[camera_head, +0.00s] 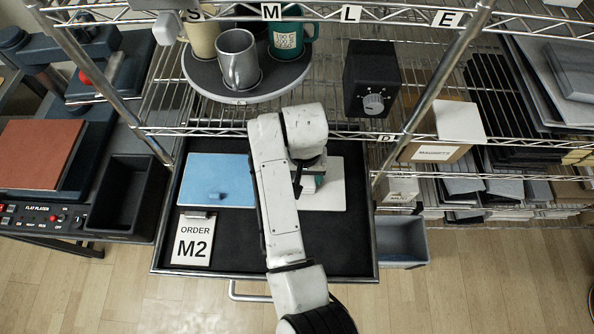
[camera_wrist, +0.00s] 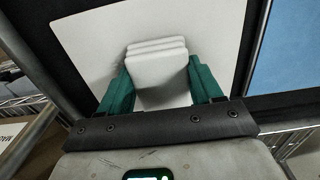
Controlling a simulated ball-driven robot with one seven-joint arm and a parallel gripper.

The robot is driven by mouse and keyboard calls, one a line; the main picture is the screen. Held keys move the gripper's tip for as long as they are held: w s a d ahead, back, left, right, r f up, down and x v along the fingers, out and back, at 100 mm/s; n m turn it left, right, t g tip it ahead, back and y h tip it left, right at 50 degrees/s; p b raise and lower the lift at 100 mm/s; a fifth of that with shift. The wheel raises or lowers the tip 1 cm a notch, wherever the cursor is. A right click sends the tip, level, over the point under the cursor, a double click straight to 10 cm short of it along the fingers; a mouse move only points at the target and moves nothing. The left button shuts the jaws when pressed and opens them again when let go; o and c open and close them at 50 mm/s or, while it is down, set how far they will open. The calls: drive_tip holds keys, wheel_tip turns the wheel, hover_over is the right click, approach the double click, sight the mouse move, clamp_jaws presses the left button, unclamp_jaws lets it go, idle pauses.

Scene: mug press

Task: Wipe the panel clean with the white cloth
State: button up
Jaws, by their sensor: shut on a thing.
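My gripper (camera_head: 308,184) is low over the white panel (camera_head: 334,192) on the right of the black tray top. In the wrist view, its two green fingers (camera_wrist: 158,72) are shut on the folded white cloth (camera_wrist: 157,68), one on each side. The cloth lies over the white panel, which also shows in the wrist view (camera_wrist: 88,40). I cannot tell whether the cloth touches the panel. I see no clear marks on the visible part of the panel; the cloth, fingers and arm hide some of it.
A blue panel (camera_head: 232,175) with a small blue piece on it lies left of the white panel. An order card reading M2 (camera_head: 193,240) lies in front of it. A wire shelf (camera_head: 210,131) with mugs (camera_head: 238,60) and a dial box (camera_head: 371,80) stands above.

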sight(329, 183)
drive_tip(key=shift+s+d+p, duration=0.1)
drive_tip(key=shift+d+p, duration=0.9)
drive_tip(key=shift+d, duration=1.05)
drive_tip(key=shift+d+f, duration=0.2)
drive_tip(key=shift+d, duration=1)
drive_tip(key=shift+a+r, duration=0.2)
drive_tip(key=shift+a, duration=2.05)
drive_tip(key=shift+w+a, duration=0.2)
drive_tip(key=shift+a, duration=3.35)
drive_tip(key=shift+r, duration=3)
drive_tip(key=shift+r, duration=0.15)
